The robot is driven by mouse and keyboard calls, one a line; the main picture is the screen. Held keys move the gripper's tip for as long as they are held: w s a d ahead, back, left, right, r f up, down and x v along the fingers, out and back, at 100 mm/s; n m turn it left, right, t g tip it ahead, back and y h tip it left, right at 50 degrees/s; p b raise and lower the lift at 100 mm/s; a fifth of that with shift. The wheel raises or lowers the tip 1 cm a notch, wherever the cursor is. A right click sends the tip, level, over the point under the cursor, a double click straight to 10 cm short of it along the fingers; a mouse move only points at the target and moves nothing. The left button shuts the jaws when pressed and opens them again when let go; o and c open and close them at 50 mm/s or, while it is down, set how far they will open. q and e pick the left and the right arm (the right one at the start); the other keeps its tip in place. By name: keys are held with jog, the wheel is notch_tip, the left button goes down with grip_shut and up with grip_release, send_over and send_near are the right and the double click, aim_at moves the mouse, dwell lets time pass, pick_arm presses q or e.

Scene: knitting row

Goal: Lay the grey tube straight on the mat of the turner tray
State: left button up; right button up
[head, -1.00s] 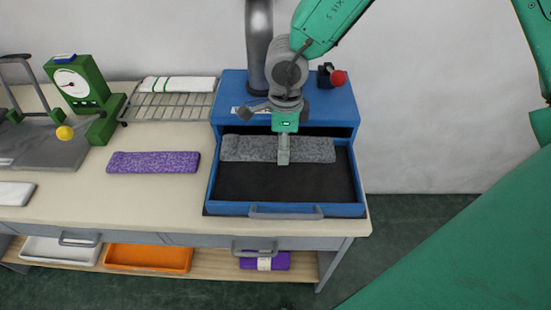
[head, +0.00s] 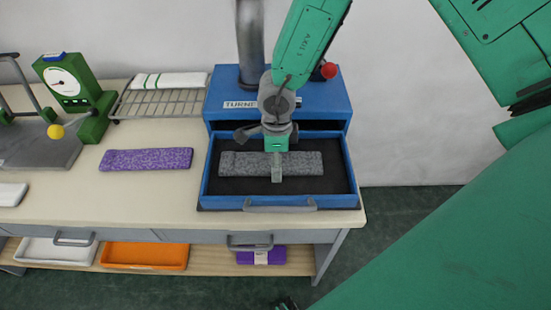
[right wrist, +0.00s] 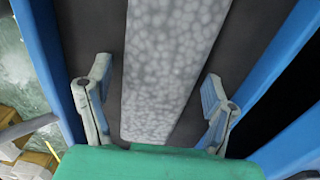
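The grey tube (head: 240,165) lies straight across the dark mat (head: 270,187) of the turner tray, roughly parallel to the front edge. The blue turner tray (head: 203,182) is pulled out of its blue housing. My right gripper (head: 277,163) is over the tube's middle, one finger showing in front of it. In the right wrist view, the fingers of my right gripper (right wrist: 157,78) stand apart on either side of the grey tube (right wrist: 165,80), with gaps showing between fingers and tube. Mat shows along both sides. My left gripper is not in view.
The blue turner housing (head: 315,112) with a red knob (head: 329,70) stands behind the tray. Left on the table are a purple tube (head: 147,159), a wire rack (head: 160,104) with a white folded piece (head: 172,80), and a green dial gauge (head: 80,85).

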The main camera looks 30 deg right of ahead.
jog(key=shift+r, duration=0.1)
notch_tip(320, 180, up, 12)
dwell(0.6)
jog(key=shift+d, duration=0.1)
dwell(0.3)
